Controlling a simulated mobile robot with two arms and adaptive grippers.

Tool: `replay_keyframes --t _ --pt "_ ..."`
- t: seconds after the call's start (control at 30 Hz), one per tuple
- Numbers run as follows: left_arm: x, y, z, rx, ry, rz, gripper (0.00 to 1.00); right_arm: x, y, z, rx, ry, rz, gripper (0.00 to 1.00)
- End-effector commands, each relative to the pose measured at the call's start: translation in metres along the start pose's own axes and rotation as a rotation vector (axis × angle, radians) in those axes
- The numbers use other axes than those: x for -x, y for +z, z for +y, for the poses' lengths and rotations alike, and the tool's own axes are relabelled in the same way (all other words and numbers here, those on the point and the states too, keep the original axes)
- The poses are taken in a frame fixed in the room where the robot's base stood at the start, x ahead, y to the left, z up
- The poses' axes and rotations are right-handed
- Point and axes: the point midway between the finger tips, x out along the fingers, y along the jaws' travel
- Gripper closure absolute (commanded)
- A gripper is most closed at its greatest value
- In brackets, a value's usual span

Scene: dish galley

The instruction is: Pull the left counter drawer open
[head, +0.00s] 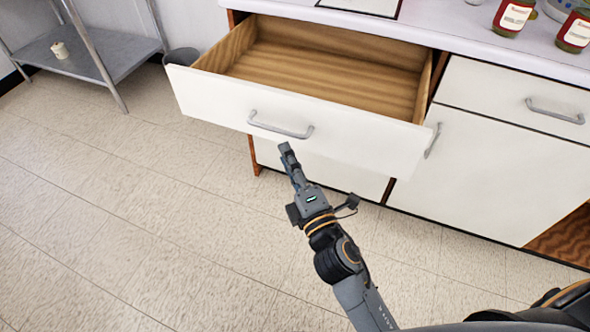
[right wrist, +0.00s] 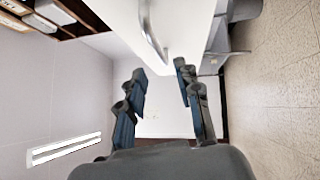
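The left counter drawer (head: 300,115) is pulled well out of the white counter, and its bare wooden inside shows empty. Its grey bar handle (head: 280,131) is on the white front. My right gripper (head: 287,150) is just below and in front of this handle. In the right wrist view my right gripper (right wrist: 160,74) has its fingers spread with nothing between them. There the handle (right wrist: 150,32) lies beyond the fingertips and looks apart from them. My left gripper is not in view.
The right counter drawer (head: 515,97) is shut. A cupboard door (head: 480,170) is below it. Jars (head: 513,16) stand on the countertop (head: 440,30). A grey bin (head: 182,57) and a metal shelf (head: 80,50) are at the left. The floor in front is clear.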

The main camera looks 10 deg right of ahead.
Motion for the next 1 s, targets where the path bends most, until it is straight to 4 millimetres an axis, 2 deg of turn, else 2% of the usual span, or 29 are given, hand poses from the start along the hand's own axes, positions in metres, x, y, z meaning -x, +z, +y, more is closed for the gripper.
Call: replay_keyframes --t 0.1,0.3,0.87,0.97,1.0 --pt "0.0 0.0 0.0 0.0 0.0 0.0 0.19 0.018 0.0 -0.001 -0.002 -0.004 -0.002 0.66" --pt "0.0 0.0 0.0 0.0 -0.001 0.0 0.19 0.032 0.0 0.0 0.0 -0.002 -0.002 0.66" --pt "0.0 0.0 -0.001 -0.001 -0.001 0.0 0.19 0.033 0.0 0.0 0.001 -0.001 -0.001 0.66" --pt "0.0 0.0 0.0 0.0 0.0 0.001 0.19 0.034 0.002 -0.01 -0.029 -0.025 -0.008 0.66" --pt "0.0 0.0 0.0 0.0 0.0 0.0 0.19 0.035 0.004 -0.02 -0.061 -0.051 -0.017 0.66"
